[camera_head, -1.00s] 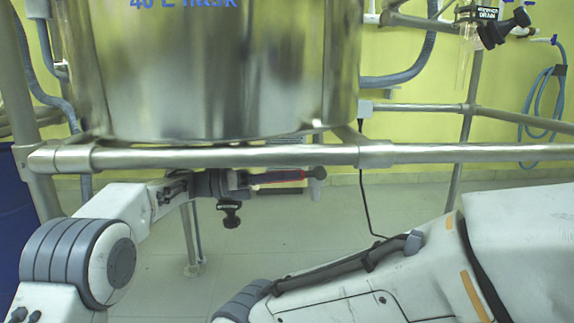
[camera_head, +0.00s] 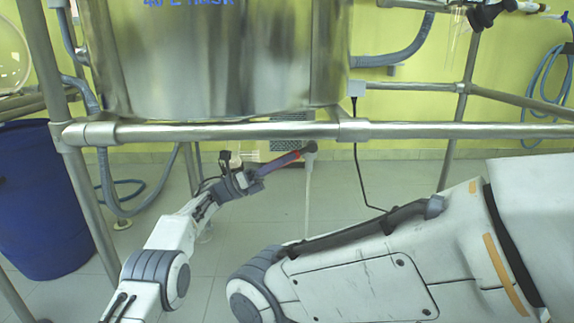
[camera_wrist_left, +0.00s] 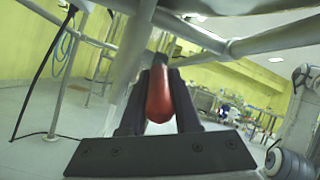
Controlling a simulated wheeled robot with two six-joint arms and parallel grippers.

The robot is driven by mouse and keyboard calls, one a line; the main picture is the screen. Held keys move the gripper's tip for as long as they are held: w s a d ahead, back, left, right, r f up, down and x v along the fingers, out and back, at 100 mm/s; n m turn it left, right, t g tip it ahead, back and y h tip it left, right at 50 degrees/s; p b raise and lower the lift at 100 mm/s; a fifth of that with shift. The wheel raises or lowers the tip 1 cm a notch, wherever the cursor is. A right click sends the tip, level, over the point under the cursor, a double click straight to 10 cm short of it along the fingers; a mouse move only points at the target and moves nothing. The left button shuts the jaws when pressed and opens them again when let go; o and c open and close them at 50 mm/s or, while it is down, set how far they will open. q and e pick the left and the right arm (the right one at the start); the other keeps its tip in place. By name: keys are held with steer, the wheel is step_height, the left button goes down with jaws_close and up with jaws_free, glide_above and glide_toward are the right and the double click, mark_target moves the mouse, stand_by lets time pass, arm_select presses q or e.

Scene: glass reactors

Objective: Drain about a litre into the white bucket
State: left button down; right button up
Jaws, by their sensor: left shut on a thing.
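A red lever handle (camera_head: 284,161) sticks out to the left from a grey valve fitting (camera_head: 309,147) under the steel vessel (camera_head: 215,60). My left gripper (camera_head: 257,178) is shut on the handle's left end. The left wrist view shows the red handle (camera_wrist_left: 160,95) between the two dark fingers of my left gripper (camera_wrist_left: 160,82). The handle slants down to the left in the head view. A thin pale vertical strip (camera_head: 307,195) runs down below the fitting; I cannot tell whether it is liquid or tube. My right arm hides its lower end. No white bucket is visible.
A steel frame rail (camera_head: 225,131) crosses just above my left gripper. A blue drum (camera_head: 38,200) stands at the left. A black cable (camera_head: 361,170) hangs right of the valve. My right arm fills the lower right. Some tiled floor (camera_head: 208,275) is clear.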

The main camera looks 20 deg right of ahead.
arm_select(q)
steer(key=shift+f+h, duration=0.15)
steer(key=shift+h, duration=0.15)
steer(key=c, duration=0.6)
jaws_free()
steer(key=shift+p+v, duration=0.5)
steer(key=shift+v, duration=4.75)
steer(key=shift+f, duration=0.1)
